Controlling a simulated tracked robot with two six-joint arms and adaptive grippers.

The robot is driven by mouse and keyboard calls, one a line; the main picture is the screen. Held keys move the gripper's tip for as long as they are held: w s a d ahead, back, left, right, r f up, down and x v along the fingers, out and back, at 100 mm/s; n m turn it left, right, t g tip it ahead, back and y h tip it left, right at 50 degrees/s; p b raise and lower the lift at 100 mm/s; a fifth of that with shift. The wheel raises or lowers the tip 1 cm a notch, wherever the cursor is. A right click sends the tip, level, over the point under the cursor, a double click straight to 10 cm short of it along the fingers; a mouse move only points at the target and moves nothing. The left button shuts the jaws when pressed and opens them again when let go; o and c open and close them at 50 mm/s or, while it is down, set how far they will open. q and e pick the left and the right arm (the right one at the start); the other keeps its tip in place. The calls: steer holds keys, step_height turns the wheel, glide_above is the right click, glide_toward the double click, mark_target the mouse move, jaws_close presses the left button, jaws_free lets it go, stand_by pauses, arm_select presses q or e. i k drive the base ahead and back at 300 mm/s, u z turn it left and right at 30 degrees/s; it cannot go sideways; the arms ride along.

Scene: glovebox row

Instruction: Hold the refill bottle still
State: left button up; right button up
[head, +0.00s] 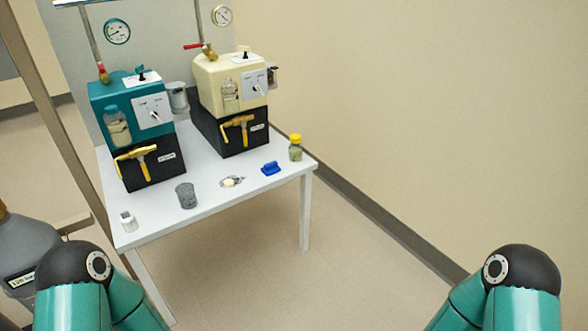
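Several bottles are in view, and I cannot tell which one is the refill bottle. A small bottle with a yellow cap (295,147) and greenish contents stands upright at the right end of the white table (224,217). A small white container (128,222) stands at the table's front left corner. A clear bottle (117,127) with pale contents sits at the front of the teal machine, and a similar clear bottle (229,95) at the cream machine. Neither gripper is in view; only teal and black parts of my arms show at the bottom corners, well short of the table.
The teal machine (107,97) and cream machine (212,72) have yellow taps. A grey mesh cup (186,196), a small dish (232,182) and a blue block-like item (271,168) lie along the table's front. A grey cylinder (28,250) stands left. Floor at right is clear.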

mark_target(295, 149)
steer(key=z, duration=0.65)
steer(key=i, duration=1.85)
steer(key=u, duration=0.7)
